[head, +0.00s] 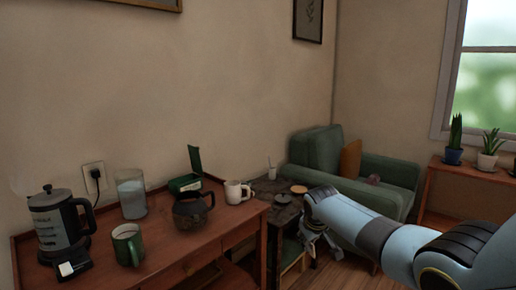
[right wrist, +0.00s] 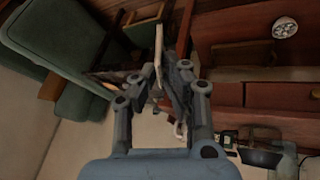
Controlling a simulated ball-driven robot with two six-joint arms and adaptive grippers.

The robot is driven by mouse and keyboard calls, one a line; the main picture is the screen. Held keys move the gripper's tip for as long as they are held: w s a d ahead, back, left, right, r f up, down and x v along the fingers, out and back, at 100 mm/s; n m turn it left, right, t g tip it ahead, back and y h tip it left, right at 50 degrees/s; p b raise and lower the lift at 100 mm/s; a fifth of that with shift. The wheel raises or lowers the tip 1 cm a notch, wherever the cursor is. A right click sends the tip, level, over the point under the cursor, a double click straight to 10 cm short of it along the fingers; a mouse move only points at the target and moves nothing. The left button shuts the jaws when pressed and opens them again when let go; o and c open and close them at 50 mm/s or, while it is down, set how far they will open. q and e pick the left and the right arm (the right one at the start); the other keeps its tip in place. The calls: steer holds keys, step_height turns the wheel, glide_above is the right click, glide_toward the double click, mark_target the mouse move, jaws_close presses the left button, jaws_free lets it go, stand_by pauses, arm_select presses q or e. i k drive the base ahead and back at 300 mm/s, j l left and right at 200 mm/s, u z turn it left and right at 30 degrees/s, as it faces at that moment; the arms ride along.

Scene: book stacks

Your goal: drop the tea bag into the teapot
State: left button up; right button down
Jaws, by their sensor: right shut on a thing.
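The teapot (head: 188,211) is dark and round with a handle on its right. It stands on the wooden sideboard in the head view, in front of the green tin. My right gripper (head: 318,238) is beyond the sideboard's right end, to the right of the teapot and well apart from it. In the right wrist view its fingers (right wrist: 162,82) are closed on a thin pale thing (right wrist: 158,45), seen edge-on, which may be the tea bag. The tea bag cannot be made out in the head view. My left gripper is not in view.
On the sideboard (head: 165,262) stand a coffee maker (head: 55,225), a green mug (head: 128,244), a glass jar (head: 131,194), an open green tin (head: 186,183) and a white mug (head: 235,192). A low dark table (head: 270,187) and green armchair (head: 325,150) lie beyond.

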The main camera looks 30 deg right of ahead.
mark_target(186, 225)
steer(key=i+l+z, duration=0.1)
steer(key=l+z, duration=0.15)
steer(key=z, duration=0.15)
steer(key=i+l+z, duration=0.1)
steer(key=l+z, duration=0.25)
steer(key=i+l+z, duration=0.1)
steer(key=z, duration=0.3)
steer(key=i+l+u, duration=0.45)
steer(key=k, duration=0.05)
